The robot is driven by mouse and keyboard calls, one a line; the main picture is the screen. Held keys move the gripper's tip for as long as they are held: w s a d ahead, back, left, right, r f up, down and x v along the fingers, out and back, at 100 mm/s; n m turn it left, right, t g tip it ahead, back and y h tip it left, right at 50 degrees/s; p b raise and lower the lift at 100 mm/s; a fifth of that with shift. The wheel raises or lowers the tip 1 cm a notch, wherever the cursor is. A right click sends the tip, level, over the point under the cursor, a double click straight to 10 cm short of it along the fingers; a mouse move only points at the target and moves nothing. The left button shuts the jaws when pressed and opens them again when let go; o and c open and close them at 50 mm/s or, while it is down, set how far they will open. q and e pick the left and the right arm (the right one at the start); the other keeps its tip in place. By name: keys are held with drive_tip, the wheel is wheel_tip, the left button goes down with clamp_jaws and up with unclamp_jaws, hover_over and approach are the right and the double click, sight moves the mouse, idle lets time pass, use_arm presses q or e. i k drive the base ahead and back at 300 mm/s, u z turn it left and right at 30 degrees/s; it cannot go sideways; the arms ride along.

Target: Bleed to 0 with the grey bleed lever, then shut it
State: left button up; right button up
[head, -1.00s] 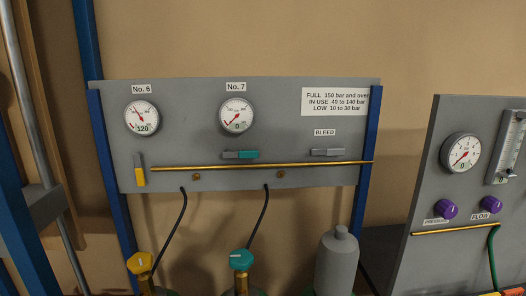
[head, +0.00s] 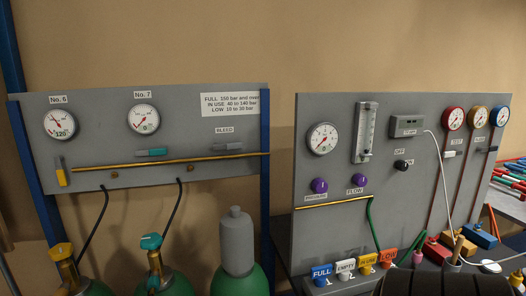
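The grey bleed lever (head: 228,147) lies roughly level under the BLEED label (head: 224,130) on the left grey panel (head: 225,175). The No. 6 gauge (head: 60,124) shows 120 and the No. 7 gauge (head: 143,119) shows 0. The yellow lever (head: 61,171) hangs upright below No. 6. The teal lever (head: 151,152) lies level below No. 7.
Cylinders with a yellow valve (head: 62,252), a teal valve (head: 151,242) and a grey cap (head: 237,243) stand below. A second panel (head: 330,225) with gauges and purple knobs stands right. Coloured tags including blue FULL (head: 321,272) stand before it. Tools clutter the far right.

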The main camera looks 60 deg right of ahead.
sight(236, 146)
drive_tip(key=z, duration=1.35)
drive_tip(key=i, duration=0.1)
drive_tip(key=u, duration=0.4)
